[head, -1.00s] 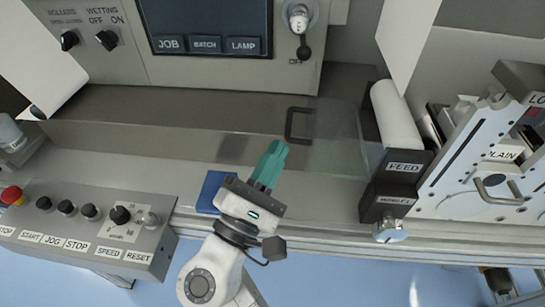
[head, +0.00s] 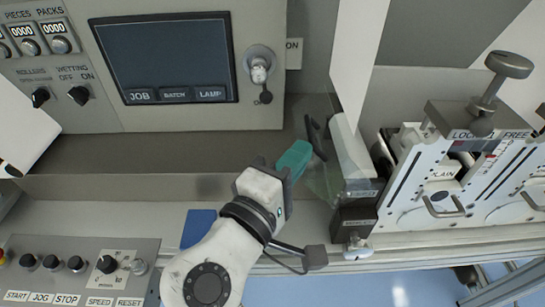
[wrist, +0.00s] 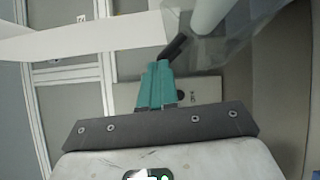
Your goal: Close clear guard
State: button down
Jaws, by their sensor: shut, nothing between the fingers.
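The clear guard (head: 322,182) is a see-through panel with a dark handle (head: 313,135), in front of the white roll in the head view. It is seen nearly edge-on there. My gripper (head: 295,160) has teal fingers, shut and empty, with the tips close to the left side of the guard and just below the handle. In the wrist view the teal fingertips (wrist: 157,70) are close to the dark handle (wrist: 174,47), and the clear guard (wrist: 228,38) reaches to the upper right. I cannot tell whether the fingers touch the handle or panel.
A white roll (head: 350,150) and the black FEED block (head: 354,220) stand right of the guard. Further right is a white plate unit (head: 440,190) with a knob. A button panel (head: 80,270) is at lower left, a blue pad (head: 198,228) beside my arm, and a screen (head: 165,60) behind.

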jog(key=d+r+m+g+y+p, duration=0.1)
jog(key=d+m+p, duration=0.3)
jog(key=d, duration=0.7)
jog(key=shift+s+d+r+m+g+y+p, duration=0.15)
jog(key=shift+r+m+g+y+p, duration=0.25)
jog(key=shift+g+y+p, duration=0.4)
jog(key=shift+r, duration=0.1)
